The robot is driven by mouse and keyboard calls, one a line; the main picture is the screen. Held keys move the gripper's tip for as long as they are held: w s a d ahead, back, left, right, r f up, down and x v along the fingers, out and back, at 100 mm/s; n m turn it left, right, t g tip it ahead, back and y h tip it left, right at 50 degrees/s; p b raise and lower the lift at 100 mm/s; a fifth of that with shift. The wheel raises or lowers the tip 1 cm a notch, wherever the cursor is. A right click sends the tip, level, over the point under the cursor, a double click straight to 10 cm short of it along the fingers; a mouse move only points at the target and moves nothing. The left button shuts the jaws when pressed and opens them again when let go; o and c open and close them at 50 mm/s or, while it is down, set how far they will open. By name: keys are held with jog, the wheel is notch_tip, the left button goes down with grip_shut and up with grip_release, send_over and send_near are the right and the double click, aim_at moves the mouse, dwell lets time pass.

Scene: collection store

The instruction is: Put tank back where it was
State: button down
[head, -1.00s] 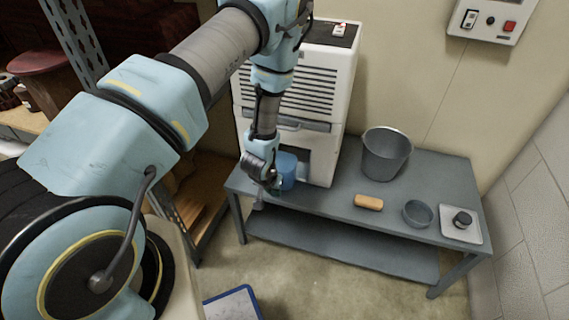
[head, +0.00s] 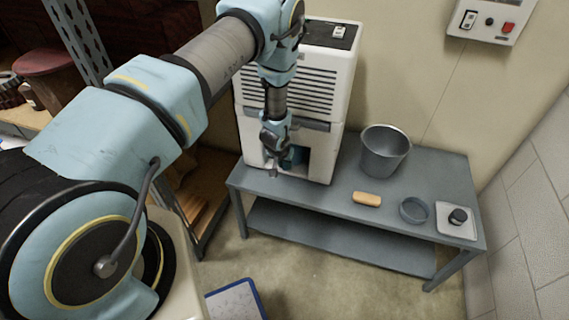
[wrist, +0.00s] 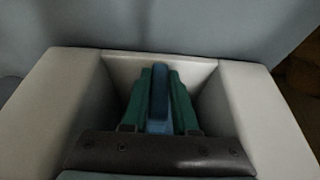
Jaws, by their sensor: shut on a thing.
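The tank (head: 300,155) is a blue container, seen only in part behind my wrist in the head view. It is at the dark lower opening of the white dehumidifier (head: 325,105). In the wrist view, the green fingers of my gripper (wrist: 158,100) are shut on an upright blue part of the tank (wrist: 159,88). Pale walls of the opening stand on both sides of the fingers, with a gap at each side. My wrist hides most of the tank, so I cannot tell how deep it sits.
The dehumidifier stands on a grey bench (head: 330,195). To its right are a grey bucket (head: 385,155), a tan block (head: 367,199), a round grey dish (head: 413,211) and a white scale (head: 456,226). A blue-edged board (head: 236,302) lies on the floor. Shelving stands at the left.

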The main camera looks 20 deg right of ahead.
jog(key=shift+f, duration=0.15)
jog(key=c, duration=0.7)
grip_release()
jog(key=shift+r, duration=0.4)
jog(key=p+v, duration=0.8)
jog(key=v, duration=0.3)
jog(key=shift+s+a+r, duration=0.1)
jog(key=shift+r, duration=0.15)
